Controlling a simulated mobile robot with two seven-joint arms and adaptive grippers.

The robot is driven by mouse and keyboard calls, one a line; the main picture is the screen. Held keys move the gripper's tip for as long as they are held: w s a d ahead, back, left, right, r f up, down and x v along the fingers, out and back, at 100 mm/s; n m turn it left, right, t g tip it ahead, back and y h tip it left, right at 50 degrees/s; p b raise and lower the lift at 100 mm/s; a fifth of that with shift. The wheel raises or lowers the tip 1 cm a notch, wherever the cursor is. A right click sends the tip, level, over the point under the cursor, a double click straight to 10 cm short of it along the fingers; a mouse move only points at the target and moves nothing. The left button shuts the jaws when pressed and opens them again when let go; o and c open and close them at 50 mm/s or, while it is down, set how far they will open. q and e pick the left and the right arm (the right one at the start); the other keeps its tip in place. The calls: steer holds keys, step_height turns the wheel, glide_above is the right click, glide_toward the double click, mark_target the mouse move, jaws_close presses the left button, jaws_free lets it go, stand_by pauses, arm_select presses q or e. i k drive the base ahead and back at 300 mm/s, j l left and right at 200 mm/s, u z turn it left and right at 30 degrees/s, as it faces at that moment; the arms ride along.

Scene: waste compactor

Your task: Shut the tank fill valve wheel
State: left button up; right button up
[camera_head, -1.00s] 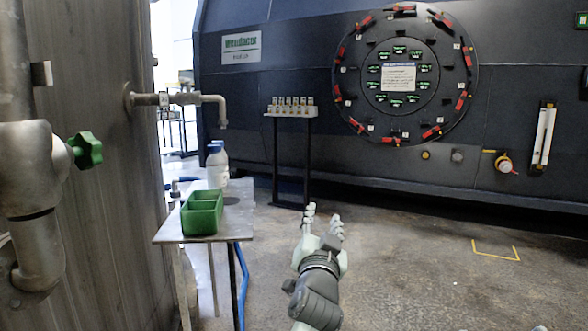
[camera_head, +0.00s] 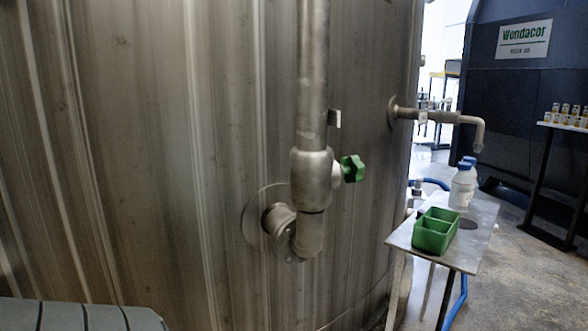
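The green valve wheel (camera_head: 352,168) sits on the right side of a grey valve body (camera_head: 312,178) on a vertical pipe (camera_head: 313,70). The pipe bends at its lower end into a round flange on the metal tank wall (camera_head: 150,150). The wheel is seen nearly edge-on, so how far it is turned cannot be told. Neither of my grippers shows in this view, and nothing touches the wheel.
A small metal table (camera_head: 480,222) at the right holds a green divided box (camera_head: 436,232) and white bottles (camera_head: 462,188) with blue caps. A tap pipe (camera_head: 445,117) juts from the tank above it. A blue hose (camera_head: 455,303) hangs below. Floor shows at the lower right.

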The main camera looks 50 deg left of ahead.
mark_target(354, 168)
steer(key=i+u, duration=0.1)
steer(key=u, duration=0.3)
steer(key=i+l+u, duration=0.1)
steer(key=u, duration=0.25)
steer(key=i+l+u, duration=0.1)
steer(key=u, duration=0.3)
steer(key=l+u, duration=0.2)
steer(key=u, duration=0.15)
steer(key=i+l+u, duration=0.15)
steer(key=l+u, duration=0.2)
steer(key=l, duration=0.2)
steer(key=l+u, duration=0.35)
steer(key=l, duration=0.2)
steer(key=i+l+u, duration=0.15)
steer(key=l, duration=1)
steer(key=k, duration=0.05)
